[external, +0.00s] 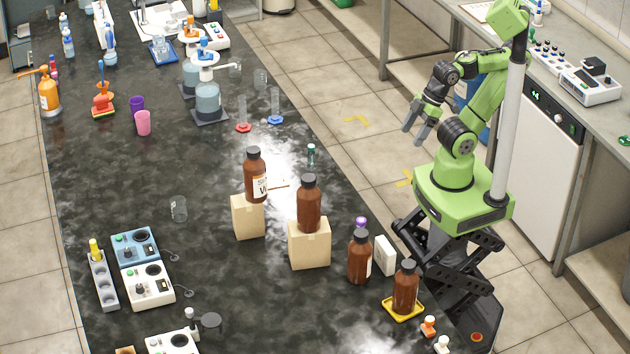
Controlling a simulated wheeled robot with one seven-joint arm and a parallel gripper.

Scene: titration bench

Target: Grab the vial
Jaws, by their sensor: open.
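A small clear vial with a dark green cap (311,155) stands upright near the right edge of the black bench, behind the brown bottles. A yellow-capped tube (95,249) stands in a grey rack (104,285) at the front left. I cannot tell which of these the task means. My gripper (414,135) is open and empty. It hangs over the floor beyond the bench's right edge, right of the green-capped vial and well apart from it, with the fingers pointing down and left.
Brown bottles stand on two beige blocks (248,218) (309,244). Another brown bottle (359,260) stands on the bench, and one (404,287) on a yellow tray. Red-based (243,127) and blue-based cylinders (275,119) stand behind the green-capped vial. The bench's middle left is mostly clear.

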